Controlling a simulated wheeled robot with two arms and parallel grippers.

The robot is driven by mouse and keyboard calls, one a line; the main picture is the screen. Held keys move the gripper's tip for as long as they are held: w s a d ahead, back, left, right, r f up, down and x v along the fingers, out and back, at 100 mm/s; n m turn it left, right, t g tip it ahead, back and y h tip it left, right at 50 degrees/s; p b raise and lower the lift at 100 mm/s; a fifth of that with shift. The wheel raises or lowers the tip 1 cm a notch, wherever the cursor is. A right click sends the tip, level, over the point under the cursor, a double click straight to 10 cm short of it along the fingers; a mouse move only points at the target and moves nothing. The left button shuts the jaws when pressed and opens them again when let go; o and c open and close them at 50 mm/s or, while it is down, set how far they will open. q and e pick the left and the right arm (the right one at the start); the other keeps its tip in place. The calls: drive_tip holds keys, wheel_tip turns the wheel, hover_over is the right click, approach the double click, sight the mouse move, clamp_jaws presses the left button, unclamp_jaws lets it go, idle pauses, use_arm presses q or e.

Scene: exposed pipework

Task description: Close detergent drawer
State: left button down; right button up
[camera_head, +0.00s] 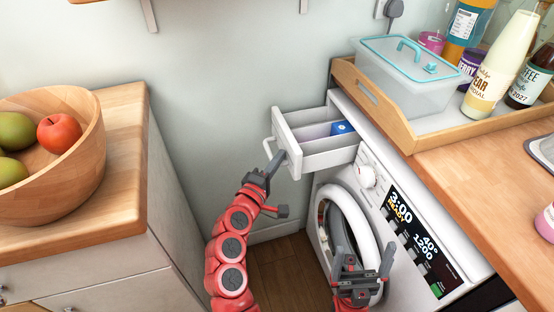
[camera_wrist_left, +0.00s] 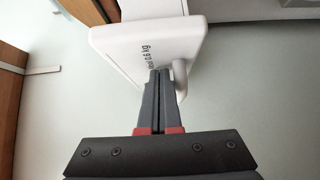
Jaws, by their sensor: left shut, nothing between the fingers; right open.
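The detergent drawer (camera_head: 320,138) sticks out, open, from the top left of the white washing machine (camera_head: 335,208). It is white with compartments, and a blue item (camera_head: 342,128) lies in one. My left gripper (camera_head: 279,158) is shut and empty, its tips at the drawer front beside the curved handle (camera_head: 268,147). In the left wrist view, the shut fingertips (camera_wrist_left: 165,72) overlap the white drawer front (camera_wrist_left: 145,48), next to the handle (camera_wrist_left: 181,78); I cannot tell if they touch it. My right gripper (camera_head: 357,262) is open and empty in front of the machine's round door.
A wooden tray (camera_head: 385,108) with a clear lidded box and several bottles stands on the worktop above the machine. At left, a counter (camera_head: 115,165) holds a wooden fruit bowl (camera_head: 75,185). Between counter and machine is a gap with open floor.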

sight(340, 142)
use_arm(q)
drive_tip(key=shift+w+d+r, duration=0.1)
drive_tip(key=shift+d, duration=0.35)
drive_tip(key=w+d+p, duration=0.1)
drive_tip(key=d, duration=0.4)
drive_tip(key=w+d+p, duration=0.1)
drive_tip(key=w+d, duration=0.1)
drive_tip(key=d, duration=0.3)
drive_tip(key=w+d+p, duration=0.2)
drive_tip(key=d, duration=0.3)
drive_tip(key=shift+d, duration=0.35)
